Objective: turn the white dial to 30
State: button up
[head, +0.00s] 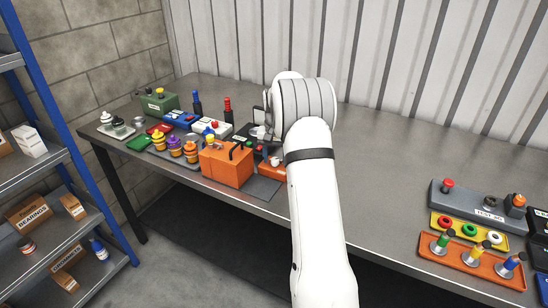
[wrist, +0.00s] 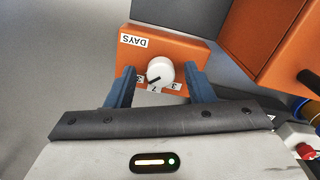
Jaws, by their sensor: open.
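The white dial (wrist: 160,72) sits on an orange box (wrist: 185,48) with a DAYS label, seen upside down in the wrist view. Small number labels surround its lower side; I read a 7 and a 3, and the left one is partly hard to read. A dark pointer mark on the dial points to the lower left. My gripper (wrist: 159,74) is open, with one blue finger on each side of the dial. Contact cannot be told. In the head view my arm hides most of this box; an orange part (head: 271,169) shows beside it.
A larger orange box (head: 226,165) with a black handle stands close to the left of the dial box. Several coloured knobs and jars crowd the bench (head: 385,165) further left. The bench right of my arm is clear up to a grey TEST box (head: 480,205).

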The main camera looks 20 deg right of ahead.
aim_at(275, 160)
jog(key=shift+r, duration=0.1)
notch_tip(275, 160, up, 8)
jog(key=shift+f+b, duration=0.2)
jog(key=shift+b, duration=0.25)
dwell(0.3)
jog(key=shift+s+a+r, duration=0.15)
jog(key=shift+a+r, duration=0.05)
jog(key=shift+r, duration=0.05)
jog(key=s+a+r+n+t, duration=0.1)
jog(key=s+a+r+n, duration=0.1)
jog(key=s+a+r, duration=0.5)
jog(key=s+a+r+n+t, duration=0.1)
jog(key=s+a, duration=0.4)
jog(key=s, duration=0.5)
jog(key=s+a+f+n, duration=0.1)
jog(key=s+a+f, duration=0.1)
jog(key=s, duration=0.7)
jog(key=s+a+f+n+t, duration=0.1)
jog(key=s+a, duration=0.3)
jog(key=s, duration=0.6)
jog(key=shift+a+f+n, duration=0.3)
jog(key=shift+f+n, duration=0.35)
jog(key=shift+n, duration=0.15)
